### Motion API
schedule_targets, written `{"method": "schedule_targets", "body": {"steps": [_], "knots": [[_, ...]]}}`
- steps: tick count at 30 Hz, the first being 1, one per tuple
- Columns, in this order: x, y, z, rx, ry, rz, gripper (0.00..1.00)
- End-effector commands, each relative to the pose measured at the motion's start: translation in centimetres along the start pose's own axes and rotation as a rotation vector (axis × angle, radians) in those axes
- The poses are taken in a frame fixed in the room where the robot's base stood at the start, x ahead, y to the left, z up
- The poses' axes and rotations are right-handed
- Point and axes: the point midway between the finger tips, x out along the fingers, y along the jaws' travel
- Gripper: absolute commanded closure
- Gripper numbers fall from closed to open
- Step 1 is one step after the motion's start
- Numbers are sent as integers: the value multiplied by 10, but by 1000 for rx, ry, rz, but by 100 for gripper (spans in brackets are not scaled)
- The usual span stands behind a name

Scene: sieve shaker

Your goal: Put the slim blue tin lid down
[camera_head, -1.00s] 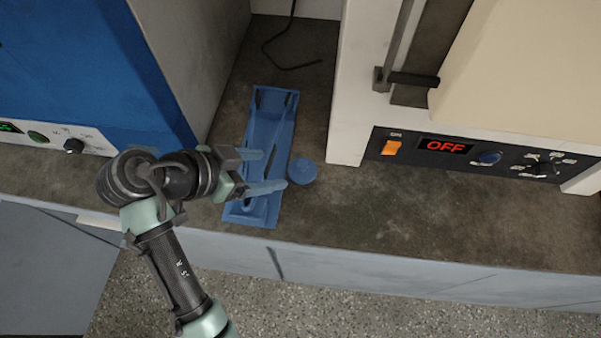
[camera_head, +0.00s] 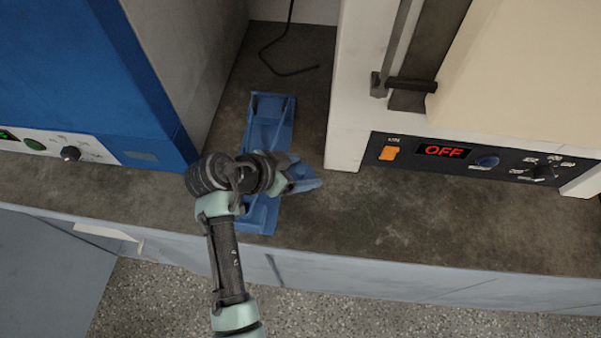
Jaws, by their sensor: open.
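The slim blue tin lid (camera_head: 300,171) is a small round blue disc on the dark bench top, just right of the long blue tray. My gripper (camera_head: 307,176) comes in from the left and is at the lid, its blue fingers open. The fingers and wrist hide part of the lid and blend with it in colour. I cannot tell whether the fingers touch it.
The long blue tray (camera_head: 270,108) lies under my wrist, its middle hidden. A blue and grey machine (camera_head: 165,95) stands left. A white machine with an OFF display (camera_head: 443,151) stands right. A black cable (camera_head: 290,72) lies behind. Bench front right is clear.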

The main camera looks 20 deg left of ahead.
Motion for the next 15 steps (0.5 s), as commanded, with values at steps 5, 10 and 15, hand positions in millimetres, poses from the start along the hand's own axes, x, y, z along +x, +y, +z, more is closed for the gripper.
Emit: {"method": "schedule_targets", "body": {"steps": [5, 10, 15], "knots": [[0, 0, 0, 0, 0, 0, 27], [0, 0, 0, 0, 0, 0, 57], [-1, 0, 0, 0, 0, 0, 88]]}}
